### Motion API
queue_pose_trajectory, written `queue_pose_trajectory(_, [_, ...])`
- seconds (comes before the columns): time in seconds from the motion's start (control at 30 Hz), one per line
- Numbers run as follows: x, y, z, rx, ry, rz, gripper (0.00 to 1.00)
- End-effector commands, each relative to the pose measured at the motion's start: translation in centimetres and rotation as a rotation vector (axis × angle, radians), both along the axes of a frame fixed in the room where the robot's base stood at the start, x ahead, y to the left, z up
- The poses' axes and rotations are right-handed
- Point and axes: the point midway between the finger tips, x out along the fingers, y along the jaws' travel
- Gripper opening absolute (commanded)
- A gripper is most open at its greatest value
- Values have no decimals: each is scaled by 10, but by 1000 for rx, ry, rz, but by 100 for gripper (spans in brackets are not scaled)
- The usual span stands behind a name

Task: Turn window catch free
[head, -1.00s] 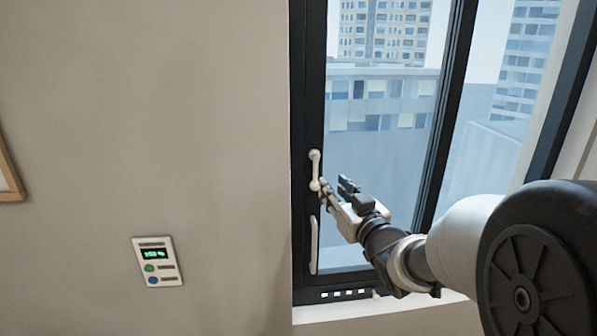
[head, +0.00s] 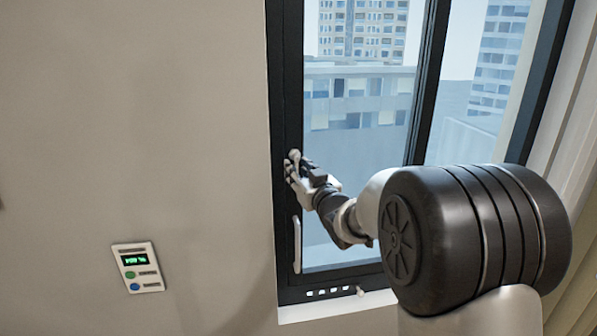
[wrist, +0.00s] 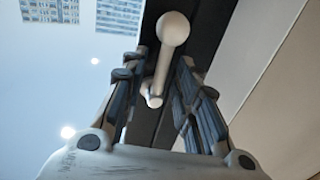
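The window catch is a pale lever with a round knob at one end; in the wrist view the catch (wrist: 162,65) lies between the two fingers. In the head view only a knob end of the catch (head: 294,155) shows above my gripper (head: 300,173), which hides the rest. My gripper in the wrist view (wrist: 160,68) is open, with one dark finger on each side of the lever and gaps showing on both sides. The catch sits on the dark left frame (head: 287,110) of the window.
A long pale handle (head: 297,244) stands on the frame below my gripper. A small wall panel with a green display (head: 136,260) is at lower left. The white sill (head: 340,306) runs under the window.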

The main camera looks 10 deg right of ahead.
Motion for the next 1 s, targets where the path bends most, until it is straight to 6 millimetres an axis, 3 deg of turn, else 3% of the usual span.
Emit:
queue_pose_trajectory(0.4, [0,0,0,0,-1,1,0])
queue_pose_trajectory(1.0, [0,0,3,-3,-8,1,0])
